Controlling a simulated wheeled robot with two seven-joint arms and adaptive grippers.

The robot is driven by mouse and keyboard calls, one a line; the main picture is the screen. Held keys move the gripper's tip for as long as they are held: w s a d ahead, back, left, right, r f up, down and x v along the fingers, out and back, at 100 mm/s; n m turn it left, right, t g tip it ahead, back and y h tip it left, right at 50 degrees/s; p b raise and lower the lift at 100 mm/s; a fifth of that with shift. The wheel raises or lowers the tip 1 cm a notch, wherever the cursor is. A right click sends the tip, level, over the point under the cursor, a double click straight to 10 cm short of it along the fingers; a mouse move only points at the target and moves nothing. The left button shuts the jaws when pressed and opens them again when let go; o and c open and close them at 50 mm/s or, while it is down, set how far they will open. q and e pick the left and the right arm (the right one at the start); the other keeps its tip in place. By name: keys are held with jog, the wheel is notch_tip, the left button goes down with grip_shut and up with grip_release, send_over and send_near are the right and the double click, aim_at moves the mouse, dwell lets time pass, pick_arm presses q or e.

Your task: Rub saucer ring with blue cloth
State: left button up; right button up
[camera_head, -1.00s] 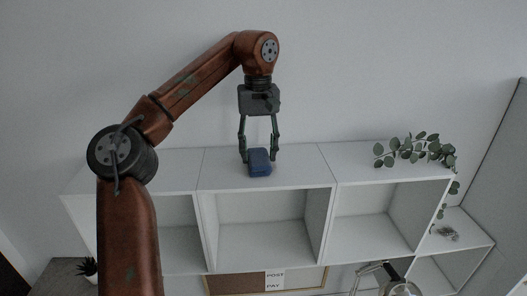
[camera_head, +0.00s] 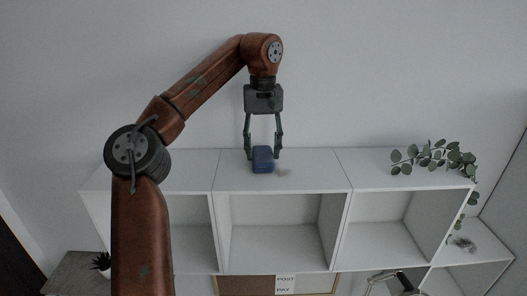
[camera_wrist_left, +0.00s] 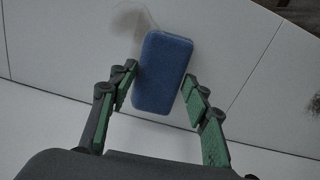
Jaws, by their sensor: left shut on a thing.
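The blue cloth (camera_head: 262,160) is a small rounded block on the white shelf top, in its middle section. My left gripper (camera_head: 263,156) reaches down from above and is shut on the cloth, with a finger on each side. In the left wrist view the cloth (camera_wrist_left: 162,72) lies between the green-padded fingertips. The saucer ring (camera_head: 283,172) is a faint brownish smudge on the shelf top, just right of the cloth. In the left wrist view the ring (camera_wrist_left: 132,20) shows beside the cloth's upper left corner; part of it may be hidden under the cloth. My right gripper is not in view.
The white shelf unit (camera_head: 190,170) has open compartments below its top. A trailing green plant (camera_head: 435,158) lies at the right end of the top. A wall stands behind.

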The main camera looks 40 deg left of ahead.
pick_arm(q)
jog(key=shift+w+d+f, duration=0.1)
jog(key=shift+w+d, duration=1.05)
jog(key=shift+d, duration=0.25)
jog(key=shift+w+d+r, duration=0.1)
jog(key=shift+w+d, duration=1.1)
jog(key=shift+d, duration=0.25)
jog(key=shift+w+d+f, duration=0.1)
jog(key=shift+w+d, duration=1.05)
jog(key=shift+d, duration=0.25)
jog(key=shift+s+a, duration=1.15)
jog(key=shift+a, duration=0.25)
jog(key=shift+s+a, duration=1.15)
jog(key=shift+a, duration=0.25)
jog(key=shift+s+a, duration=1.35)
jog(key=shift+a, duration=0.15)
jog(key=shift+w+r, duration=0.2)
jog(key=shift+r, duration=2.8)
jog(key=shift+d, duration=0.1)
